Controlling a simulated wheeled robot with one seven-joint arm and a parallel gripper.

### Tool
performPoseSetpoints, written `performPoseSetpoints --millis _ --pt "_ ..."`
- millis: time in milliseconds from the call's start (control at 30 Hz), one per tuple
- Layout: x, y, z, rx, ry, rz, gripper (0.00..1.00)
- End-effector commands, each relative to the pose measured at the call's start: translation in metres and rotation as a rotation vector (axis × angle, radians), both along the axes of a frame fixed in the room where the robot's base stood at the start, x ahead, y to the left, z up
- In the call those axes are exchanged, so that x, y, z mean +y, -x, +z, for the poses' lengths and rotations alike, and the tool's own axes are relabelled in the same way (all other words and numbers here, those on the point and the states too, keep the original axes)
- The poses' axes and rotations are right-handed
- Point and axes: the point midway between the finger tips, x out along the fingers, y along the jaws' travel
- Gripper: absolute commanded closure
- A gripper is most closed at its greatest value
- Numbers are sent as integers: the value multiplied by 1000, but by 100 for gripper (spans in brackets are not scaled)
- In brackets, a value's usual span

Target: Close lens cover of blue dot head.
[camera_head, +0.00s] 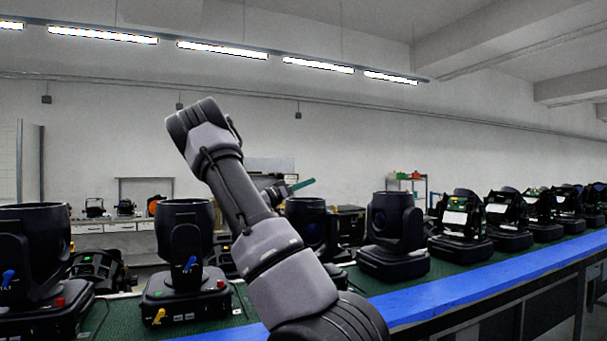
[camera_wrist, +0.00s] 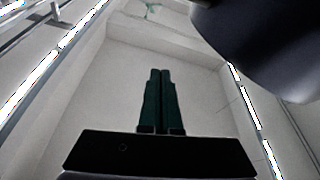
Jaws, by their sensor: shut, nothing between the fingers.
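A bench with a green top and blue front edge (camera_head: 430,300) runs along the row. Opened fixtures (camera_head: 462,225) stand farther right. A large dark rounded shape (camera_wrist: 268,45) fills the wrist view's upper right; I cannot tell what it is.

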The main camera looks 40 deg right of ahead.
Motion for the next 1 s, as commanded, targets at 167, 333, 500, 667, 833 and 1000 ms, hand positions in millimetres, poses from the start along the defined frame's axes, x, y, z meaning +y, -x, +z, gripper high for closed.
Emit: performPoseSetpoints --millis 167,333,500,667,833,1000 --pt "4 15 -28 -144 36 0 100" --pt "6 24 -50 -264 64 2 100" --pt "7 29 -67 -296 71 1 100" --pt "8 31 -76 -297 71 2 100" --pt "8 32 -82 -296 70 1 100" --pt "8 32 -84 -293 68 1 100"
